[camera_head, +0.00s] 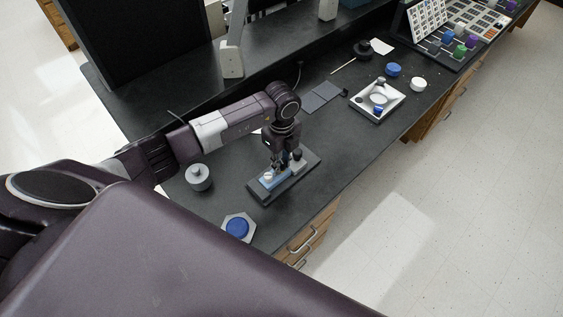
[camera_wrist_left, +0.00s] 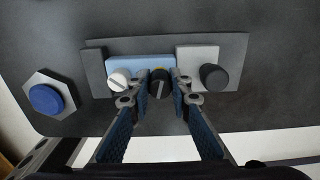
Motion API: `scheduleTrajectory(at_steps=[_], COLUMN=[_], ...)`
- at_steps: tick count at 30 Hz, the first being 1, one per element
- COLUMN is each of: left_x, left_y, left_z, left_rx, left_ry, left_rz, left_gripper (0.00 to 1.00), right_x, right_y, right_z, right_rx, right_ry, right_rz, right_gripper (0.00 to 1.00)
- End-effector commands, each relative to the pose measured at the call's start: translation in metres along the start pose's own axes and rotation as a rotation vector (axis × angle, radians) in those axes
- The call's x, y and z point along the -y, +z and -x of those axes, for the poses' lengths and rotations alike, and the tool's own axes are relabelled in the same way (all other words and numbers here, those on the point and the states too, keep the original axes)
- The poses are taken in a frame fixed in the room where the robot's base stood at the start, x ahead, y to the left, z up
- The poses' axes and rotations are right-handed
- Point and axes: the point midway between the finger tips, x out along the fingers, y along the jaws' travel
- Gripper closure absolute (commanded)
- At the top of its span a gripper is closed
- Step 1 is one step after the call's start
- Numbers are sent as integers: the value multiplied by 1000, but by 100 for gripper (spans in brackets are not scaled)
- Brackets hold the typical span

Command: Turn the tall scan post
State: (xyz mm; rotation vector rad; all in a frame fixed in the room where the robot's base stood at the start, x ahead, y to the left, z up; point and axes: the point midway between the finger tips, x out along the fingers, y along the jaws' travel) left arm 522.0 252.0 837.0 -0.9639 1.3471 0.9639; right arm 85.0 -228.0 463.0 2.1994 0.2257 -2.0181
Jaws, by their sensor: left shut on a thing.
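A dark fixture plate (camera_head: 262,196) lies on the black bench and carries a light blue block (camera_head: 267,182) and a grey block. In the left wrist view, a dark round post (camera_wrist_left: 160,83) with a pale line across its top stands at the blue block (camera_wrist_left: 140,62). It looks like the scan post. My left gripper (camera_head: 279,167) points down over the plate. In the left wrist view its fingertips (camera_wrist_left: 158,85) are shut on the dark post, one on each side. A white slotted post (camera_wrist_left: 118,79) stands left of the fingers. My right gripper is not in view.
A dark knob (camera_wrist_left: 214,77) stands on the grey block, close to the fingers. A white tray (camera_head: 394,103) lies farther right. The bench's front edge is close.

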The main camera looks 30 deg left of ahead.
Motion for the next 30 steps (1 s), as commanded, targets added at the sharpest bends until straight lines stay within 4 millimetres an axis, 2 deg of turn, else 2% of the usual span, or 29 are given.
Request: scheduleTrajectory(at_steps=[11,30], left_x=[0,1], left_y=[1,1], left_z=[-2,-3], left_rx=[2,3], left_ry=[-1,-3], left_rz=[-112,-689], left_gripper=[100,100], right_x=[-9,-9], right_y=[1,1], right_z=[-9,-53], right_rx=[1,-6], right_ry=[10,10], right_rz=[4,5], right_gripper=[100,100])
